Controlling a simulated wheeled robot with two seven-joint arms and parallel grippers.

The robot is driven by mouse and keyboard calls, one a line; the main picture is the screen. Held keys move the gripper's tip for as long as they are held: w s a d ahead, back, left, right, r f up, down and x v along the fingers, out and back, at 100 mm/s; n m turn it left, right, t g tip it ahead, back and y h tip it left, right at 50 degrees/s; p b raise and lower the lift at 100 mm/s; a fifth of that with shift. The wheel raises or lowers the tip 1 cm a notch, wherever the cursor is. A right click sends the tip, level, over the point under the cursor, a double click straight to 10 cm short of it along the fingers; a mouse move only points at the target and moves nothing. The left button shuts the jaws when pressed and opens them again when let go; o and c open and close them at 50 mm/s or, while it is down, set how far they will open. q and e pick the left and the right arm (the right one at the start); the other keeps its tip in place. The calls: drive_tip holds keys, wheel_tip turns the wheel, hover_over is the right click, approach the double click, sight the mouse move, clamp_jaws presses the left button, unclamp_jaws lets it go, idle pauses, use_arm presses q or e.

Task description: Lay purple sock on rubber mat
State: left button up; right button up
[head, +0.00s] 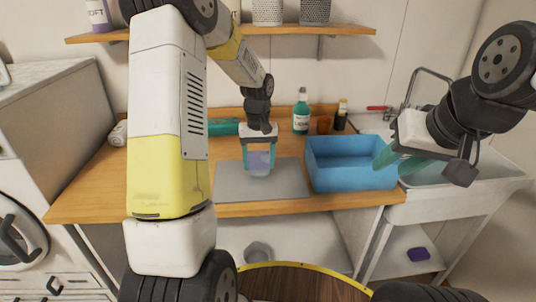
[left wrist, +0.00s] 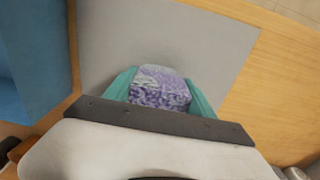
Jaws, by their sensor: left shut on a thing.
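The purple sock (head: 259,162) is a folded, purple-and-white patterned bundle. My left gripper (head: 259,173) is shut on it, with a teal finger on each side. In the left wrist view the sock (left wrist: 160,90) shows between the fingers of the left gripper (left wrist: 161,88). The grey rubber mat (head: 232,187) lies flat on the wooden counter, and the sock is over its upper middle part. I cannot tell whether the sock touches the mat. My right gripper (head: 386,163) has teal fingers and is at the blue bin's right side; its fingertip gap is unclear.
A blue bin (head: 340,181) stands right of the mat, beside the sink (head: 465,172). A green bottle (head: 301,115) and dark bottles (head: 340,118) stand behind. A teal item (head: 222,127) lies at the back left. The wooden counter (head: 90,190) is clear left of the mat.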

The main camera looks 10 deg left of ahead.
use_arm(q)
drive_tip(key=shift+f, duration=0.3)
drive_tip(key=shift+f, duration=0.2)
drive_tip(key=o, duration=1.2)
drive_tip(key=shift+r, duration=0.1)
